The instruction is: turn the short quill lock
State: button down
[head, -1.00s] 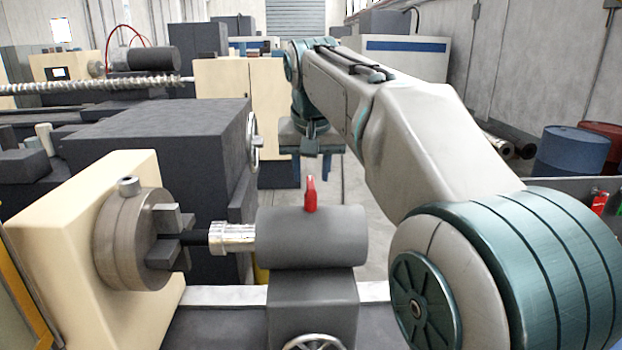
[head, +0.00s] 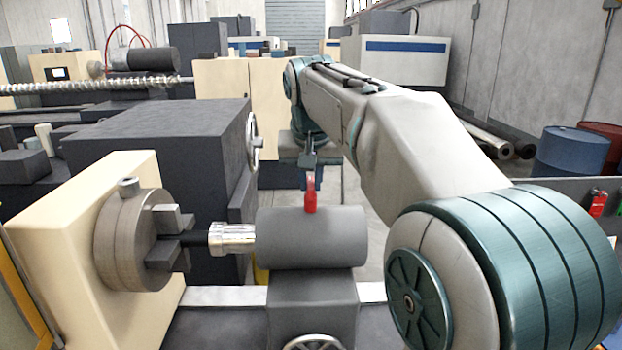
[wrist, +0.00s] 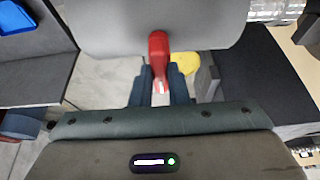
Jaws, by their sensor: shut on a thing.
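The short quill lock is a red lever (head: 311,196) standing up on top of the grey tailstock barrel (head: 312,237). In the wrist view the red lever (wrist: 158,50) sits at the middle of the barrel's edge, with its end between my two dark fingers. My gripper (head: 309,172) is at the lever's upper end in the head view. In the wrist view my gripper (wrist: 160,77) is shut on the lever, one finger on each side. The fingers' contact faces are partly hidden.
A chuck (head: 135,240) on a cream headstock (head: 80,235) stands left of the barrel, with a shiny quill (head: 232,238) between them. A handwheel (head: 314,343) is below. A large dark grey block (head: 160,150) stands behind. Drums (head: 572,153) stand far right.

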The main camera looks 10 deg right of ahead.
jog(key=shift+r+m, duration=0.1)
jog(key=shift+m, duration=0.3)
jog(key=m, duration=0.2)
jog(key=m+h+p, duration=0.1)
jog(key=shift+a+m+g+h, duration=0.15)
jog(key=shift+m+g+h, duration=0.15)
jog(key=shift+m, duration=0.1)
jog(key=m+g+h+p, duration=0.1)
jog(key=m, duration=0.3)
jog(key=shift+w+m, duration=0.15)
jog(key=shift+m, duration=0.15)
jog(key=m+g+p, duration=0.1)
jog(key=m, duration=0.1)
jog(key=m+g+h+p, duration=0.1)
jog(key=m, duration=0.1)
jog(key=shift+w+a+r, duration=0.1)
jog(key=shift+w+m+g+p, duration=0.1)
jog(key=shift+m+g+p, duration=0.75)
jog(key=shift+m, duration=1.35)
jog(key=c, duration=1.4)
grip_release()
